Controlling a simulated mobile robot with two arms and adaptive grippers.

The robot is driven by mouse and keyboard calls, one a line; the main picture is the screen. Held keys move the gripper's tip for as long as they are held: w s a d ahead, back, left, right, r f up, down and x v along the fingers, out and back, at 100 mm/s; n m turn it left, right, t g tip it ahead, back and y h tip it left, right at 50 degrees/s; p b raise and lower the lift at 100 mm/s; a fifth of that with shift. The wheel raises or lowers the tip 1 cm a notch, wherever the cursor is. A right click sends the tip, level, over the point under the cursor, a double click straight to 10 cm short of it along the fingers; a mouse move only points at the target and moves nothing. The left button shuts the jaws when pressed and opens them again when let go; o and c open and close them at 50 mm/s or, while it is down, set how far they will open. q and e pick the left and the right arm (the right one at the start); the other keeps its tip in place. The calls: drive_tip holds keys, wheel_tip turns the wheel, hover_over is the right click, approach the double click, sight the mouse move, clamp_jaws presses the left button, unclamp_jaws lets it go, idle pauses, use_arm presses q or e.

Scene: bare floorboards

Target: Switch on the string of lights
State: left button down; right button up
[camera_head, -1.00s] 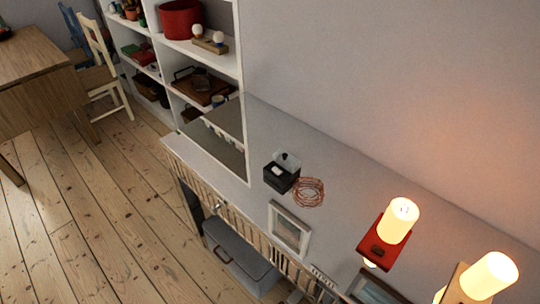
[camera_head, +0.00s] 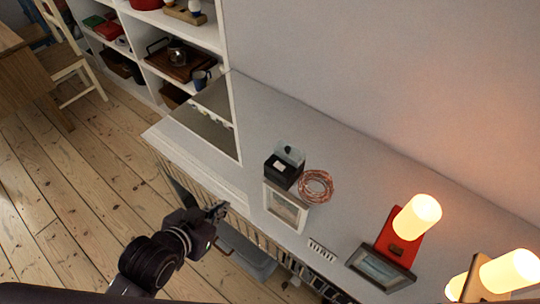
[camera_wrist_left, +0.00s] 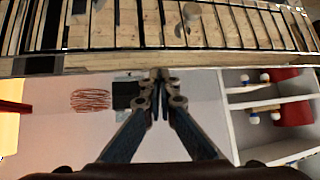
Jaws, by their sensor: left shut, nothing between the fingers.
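The string of lights is a copper-coloured wire coil (camera_head: 316,186) lying on the light cabinet top (camera_head: 225,180). A small black box (camera_head: 283,172) with a pale patch on it sits just left of the coil. I cannot tell whether the coil is lit. In the left wrist view the coil (camera_wrist_left: 91,100) and the dark box (camera_wrist_left: 126,95) show upside down. My left gripper (camera_head: 219,209) is at the cabinet's front edge, left of and nearer than the box, apart from it. Its fingers (camera_wrist_left: 160,76) are shut and empty. My right gripper is not in view.
A white picture frame (camera_head: 286,207) stands in front of the box. A dark frame (camera_head: 381,270) and lit candle-like lamps (camera_head: 418,215) are to the right. A mirror-like panel (camera_head: 205,125) and a white shelf (camera_head: 222,40) are at the back left. Cabinet top left of the box is clear.

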use_arm(q)
drive_tip(key=w+d+r+m+t+h, duration=0.3)
drive_tip(key=d+r+h, duration=0.2)
drive_tip(key=d+r, duration=0.2)
wheel_tip(320, 180, up, 3)
drive_tip(key=shift+f, duration=0.1)
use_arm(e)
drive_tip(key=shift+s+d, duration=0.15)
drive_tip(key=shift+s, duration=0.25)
use_arm(q)
drive_tip(key=p, duration=0.2)
hover_over(280, 166)
drive_tip(key=s+a, duration=0.1)
drive_tip(key=a, duration=0.1)
wheel_tip(280, 166, down, 2)
drive_tip(key=f, duration=0.1)
drive_tip(key=shift+s+f, duration=0.2)
drive_tip(key=shift+f, duration=0.9)
drive_tip(key=shift+a+f, duration=0.15)
drive_tip(key=shift+f, duration=0.5)
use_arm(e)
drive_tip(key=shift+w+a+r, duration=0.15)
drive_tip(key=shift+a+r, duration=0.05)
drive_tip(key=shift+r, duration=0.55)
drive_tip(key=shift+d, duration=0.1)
